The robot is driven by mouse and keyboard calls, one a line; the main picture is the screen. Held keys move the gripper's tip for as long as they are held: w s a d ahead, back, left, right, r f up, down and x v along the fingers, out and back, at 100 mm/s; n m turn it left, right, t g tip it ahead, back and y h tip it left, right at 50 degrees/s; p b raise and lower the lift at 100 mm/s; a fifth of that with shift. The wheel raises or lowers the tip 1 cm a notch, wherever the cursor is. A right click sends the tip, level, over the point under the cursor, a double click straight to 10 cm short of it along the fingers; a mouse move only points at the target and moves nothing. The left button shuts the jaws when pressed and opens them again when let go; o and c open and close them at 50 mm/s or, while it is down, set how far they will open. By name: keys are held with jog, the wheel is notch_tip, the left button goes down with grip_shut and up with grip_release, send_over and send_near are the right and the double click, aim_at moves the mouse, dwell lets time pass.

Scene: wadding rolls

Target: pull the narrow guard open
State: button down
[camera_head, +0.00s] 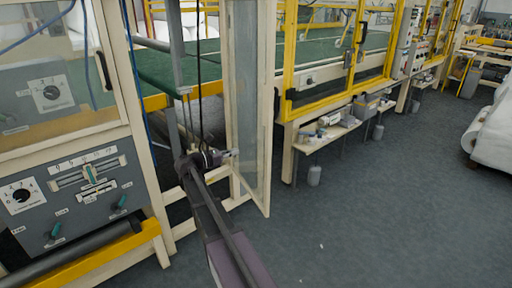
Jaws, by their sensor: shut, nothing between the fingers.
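The narrow guard (247,110) is a tall, cream-framed door with a clear panel, in the middle of the head view. It stands swung out from the machine front, with an opening to its left showing a green bed and a roll inside. My gripper (229,154) is at the guard's left edge, at about mid-height, shut with nothing visible between its fingers. I cannot tell whether it touches the frame. My arm reaches up to it from the bottom of the picture.
A grey control panel (70,185) with knobs is on the left, above a yellow bar (85,255). Yellow-framed guards (340,50) line the machine to the right. A low shelf (330,132) holds small items. White rolls (492,135) lie far right. The grey floor (390,210) between is clear.

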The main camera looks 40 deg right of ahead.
aim_at(267, 143)
jog(key=d, duration=0.4)
jog(key=s+d, duration=0.1)
jog(key=d, duration=0.4)
jog(key=s+d, duration=0.1)
jog(key=d, duration=0.3)
jog(key=shift+d, duration=0.4)
jog(key=shift+d, duration=0.1)
